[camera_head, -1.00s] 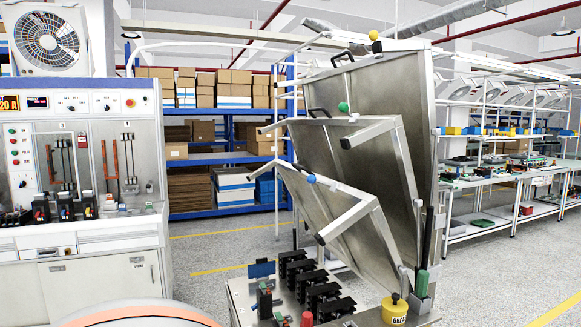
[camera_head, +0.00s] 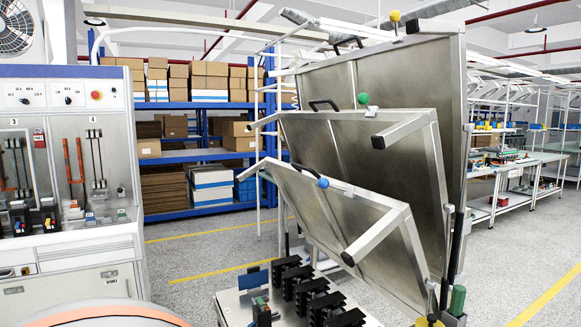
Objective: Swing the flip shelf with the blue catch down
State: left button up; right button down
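The flip shelf with the blue catch (camera_head: 323,183) is the lowest and nearest of three metal shelves (camera_head: 340,220). It is tilted steeply up, with its handle (camera_head: 301,168) at the upper left and a leg sticking out toward me. Behind it stands the shelf with the green catch (camera_head: 363,98), also tilted up. The tallest shelf, with the yellow catch (camera_head: 395,16), stands at the back. The hinge side is at the lower right, partly cut off by the frame. Neither of my grippers is in view.
Several black breakers (camera_head: 292,276) sit on the cart top (camera_head: 234,302) below the shelves. A test cabinet (camera_head: 70,180) stands at the left. Blue racks with boxes (camera_head: 190,150) are behind. The grey floor (camera_head: 200,255) between them is clear.

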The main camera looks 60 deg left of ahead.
aim_at(373, 237)
jog(key=j, duration=0.95)
jog(key=k+j, duration=0.15)
jog(key=j, duration=0.8)
